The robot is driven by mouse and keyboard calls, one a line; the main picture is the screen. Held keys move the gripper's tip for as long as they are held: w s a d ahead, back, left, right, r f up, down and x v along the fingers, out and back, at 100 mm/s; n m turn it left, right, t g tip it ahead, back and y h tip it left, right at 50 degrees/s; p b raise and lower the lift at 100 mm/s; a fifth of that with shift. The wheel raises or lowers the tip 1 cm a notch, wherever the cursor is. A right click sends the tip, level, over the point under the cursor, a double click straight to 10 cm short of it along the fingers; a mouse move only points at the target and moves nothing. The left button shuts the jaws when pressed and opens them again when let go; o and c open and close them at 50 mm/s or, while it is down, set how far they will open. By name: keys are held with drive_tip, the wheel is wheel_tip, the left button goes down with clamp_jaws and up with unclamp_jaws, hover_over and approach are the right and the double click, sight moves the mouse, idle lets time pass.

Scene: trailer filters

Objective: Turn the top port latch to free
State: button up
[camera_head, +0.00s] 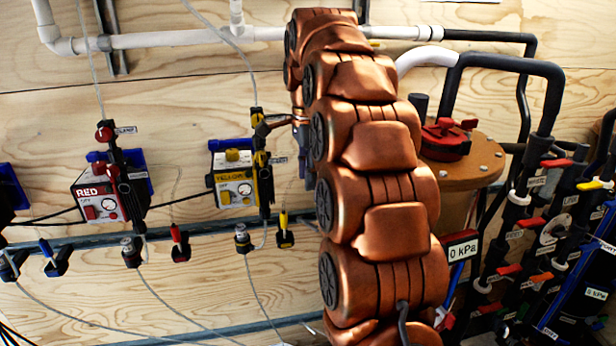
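My arm, in copper links, crosses the middle of the view and hides most of my gripper (271,122). Only thin copper finger parts show left of the arm, close to the top of the black upright fitting (264,185) on the yellow-labelled box (236,190). A yellow latch-like part (257,115) tops that fitting. I cannot tell whether the fingers touch it or how far they are open. No readable label marks the top port latch. The red-labelled box (98,205) has a similar black fitting (122,175) with a red knob (104,134).
Thin clear tubes run across the plywood wall. Red (180,243) and yellow (285,232) small clamps hang below the boxes. White pipe (170,38) runs above.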

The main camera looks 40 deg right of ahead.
drive_tip(key=shift+f, duration=0.35)
drive_tip(key=shift+c, duration=0.2)
clamp_jaws()
